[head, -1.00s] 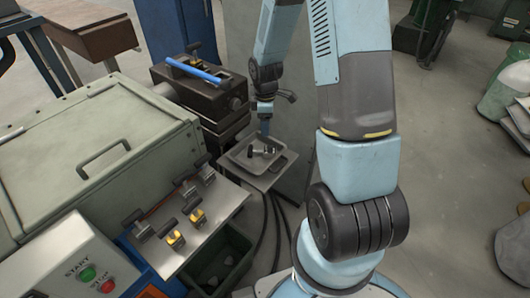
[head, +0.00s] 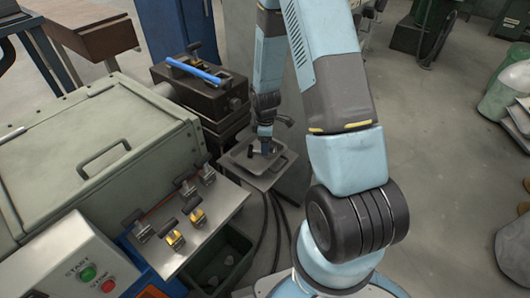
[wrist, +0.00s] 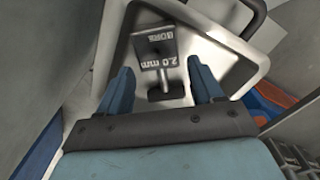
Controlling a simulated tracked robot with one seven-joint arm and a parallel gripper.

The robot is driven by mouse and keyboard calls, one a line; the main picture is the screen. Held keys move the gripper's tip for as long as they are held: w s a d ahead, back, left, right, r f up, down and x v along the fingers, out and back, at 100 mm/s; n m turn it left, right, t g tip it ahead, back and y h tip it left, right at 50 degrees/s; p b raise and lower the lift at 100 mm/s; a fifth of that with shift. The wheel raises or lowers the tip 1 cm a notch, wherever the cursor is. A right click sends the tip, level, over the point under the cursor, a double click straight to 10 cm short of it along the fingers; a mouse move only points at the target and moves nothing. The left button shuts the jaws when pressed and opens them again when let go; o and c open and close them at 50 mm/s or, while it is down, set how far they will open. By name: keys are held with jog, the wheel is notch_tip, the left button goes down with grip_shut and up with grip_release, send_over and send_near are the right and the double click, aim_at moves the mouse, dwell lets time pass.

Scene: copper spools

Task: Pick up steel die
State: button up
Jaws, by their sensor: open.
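The steel die is a grey block marked "2.0 mm" and "BORE" (wrist: 157,50) in the wrist view, with a short stem and a dark foot below it. It lies in a shallow metal tray (wrist: 236,62). My gripper (wrist: 158,78) is open, with one blue finger on each side of the die's stem. I cannot tell whether the fingers touch it. In the head view my gripper (head: 265,148) is low over the same tray (head: 283,166). The die is mostly hidden there behind the gripper, with a dark part at its left.
A metal shelf (head: 217,213) with several T-handled pieces and brass-coloured blocks is left of the tray. A dark machine block with a blue bar (head: 200,70) stands behind it. A dark bin (head: 222,262) is below the shelf. Open floor (head: 445,140) lies right of my arm.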

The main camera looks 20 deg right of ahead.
jog(key=shift+w+f, duration=0.1)
jog(key=shift+f, duration=1.5)
grip_shut()
jog(key=shift+r, duration=0.1)
